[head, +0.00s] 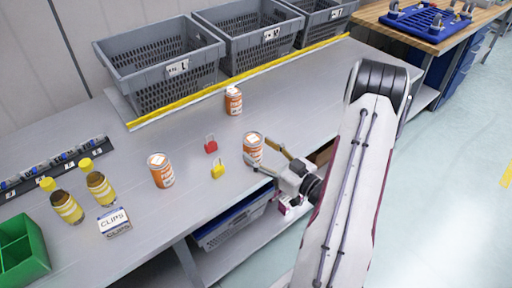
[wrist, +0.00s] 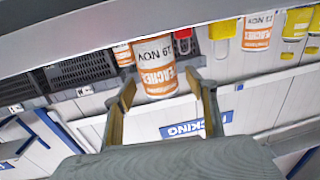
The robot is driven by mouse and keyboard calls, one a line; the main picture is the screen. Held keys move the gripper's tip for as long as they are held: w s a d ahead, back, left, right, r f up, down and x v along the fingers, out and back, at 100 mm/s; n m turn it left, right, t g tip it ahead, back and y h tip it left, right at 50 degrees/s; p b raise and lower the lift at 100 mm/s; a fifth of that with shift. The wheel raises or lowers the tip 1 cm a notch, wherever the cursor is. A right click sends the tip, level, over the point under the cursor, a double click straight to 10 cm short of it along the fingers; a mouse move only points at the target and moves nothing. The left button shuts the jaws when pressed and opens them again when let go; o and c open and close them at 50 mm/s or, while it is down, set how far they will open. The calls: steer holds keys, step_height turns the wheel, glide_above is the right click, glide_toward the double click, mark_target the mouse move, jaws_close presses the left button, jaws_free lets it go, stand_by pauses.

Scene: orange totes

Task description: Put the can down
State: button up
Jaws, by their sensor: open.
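An orange and white can (head: 253,146) stands upright on the grey table near its front edge. My gripper (head: 271,161) is at the can's front right side, low over the table edge, with its fingers apart. In the wrist view, which is upside down, the can (wrist: 155,68) shows between the tips of my open gripper (wrist: 160,88). A gap shows beside the right finger; whether the left finger touches the can I cannot tell. Two similar cans stand apart, one to the left (head: 160,170) and one farther back (head: 233,101).
A yellow padlock (head: 218,171) and a red padlock (head: 211,145) lie just left of the can. Two yellow-capped bottles (head: 99,187), a CLIPS box (head: 114,221) and a green bin (head: 37,246) are at left. Grey crates (head: 196,72) line the back behind a yellow strip (head: 210,91).

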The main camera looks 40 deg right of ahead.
mark_target(259, 149)
steer(key=shift+s+d+r, duration=0.1)
steer(key=shift+s, duration=2.1)
steer(key=shift+o, duration=0.6)
steer(key=shift+r, duration=0.15)
